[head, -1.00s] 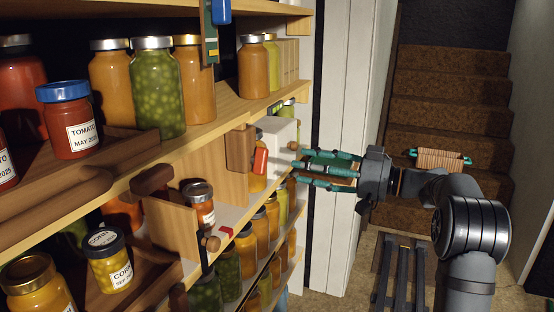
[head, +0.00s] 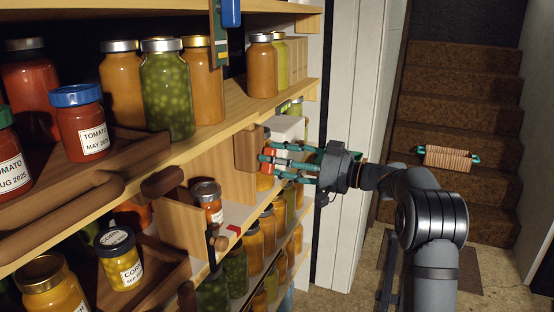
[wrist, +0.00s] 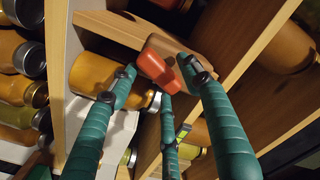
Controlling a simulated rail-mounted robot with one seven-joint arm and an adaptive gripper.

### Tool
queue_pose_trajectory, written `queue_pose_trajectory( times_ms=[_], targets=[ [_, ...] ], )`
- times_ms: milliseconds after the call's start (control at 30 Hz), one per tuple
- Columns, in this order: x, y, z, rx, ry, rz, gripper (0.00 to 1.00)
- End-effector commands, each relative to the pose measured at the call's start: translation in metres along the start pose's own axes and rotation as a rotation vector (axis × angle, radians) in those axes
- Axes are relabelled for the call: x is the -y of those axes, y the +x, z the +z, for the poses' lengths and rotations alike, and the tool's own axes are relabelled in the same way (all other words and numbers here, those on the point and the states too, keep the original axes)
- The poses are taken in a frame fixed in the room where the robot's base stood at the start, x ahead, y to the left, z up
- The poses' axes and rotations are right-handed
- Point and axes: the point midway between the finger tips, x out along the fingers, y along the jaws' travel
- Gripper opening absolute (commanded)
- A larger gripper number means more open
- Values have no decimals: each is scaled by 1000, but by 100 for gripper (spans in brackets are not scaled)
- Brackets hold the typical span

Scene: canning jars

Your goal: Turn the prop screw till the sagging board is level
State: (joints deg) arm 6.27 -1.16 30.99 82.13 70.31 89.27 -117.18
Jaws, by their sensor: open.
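A red handle (head: 268,152) sits by a brown wooden block (head: 246,147) under the shelf board (head: 215,131); it looks like the prop screw's handle. My gripper (head: 266,160) has teal fingers, spread open, with their tips at the red handle. In the wrist view the red handle (wrist: 158,68) lies between the fingertips (wrist: 160,82), in front of the wooden block (wrist: 120,32). Contact cannot be told. The screw's thread is hidden. I cannot tell from these views how far the board slopes.
An orange jar (wrist: 92,74) lies close behind the fingers in the wrist view. A white box (head: 287,128) is just above the gripper. Full jars line the shelves, including a tomato jar (head: 80,125) and a corn jar (head: 118,258). Stairs (head: 460,105) are at right.

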Motion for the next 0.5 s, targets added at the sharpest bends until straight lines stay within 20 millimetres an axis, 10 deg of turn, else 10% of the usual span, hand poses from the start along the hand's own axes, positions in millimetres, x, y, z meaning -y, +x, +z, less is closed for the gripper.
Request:
queue_pose_trajectory(
  times_ms=[500],
  targets=[
    [0,0,0,0,0,0,24]
  ],
)
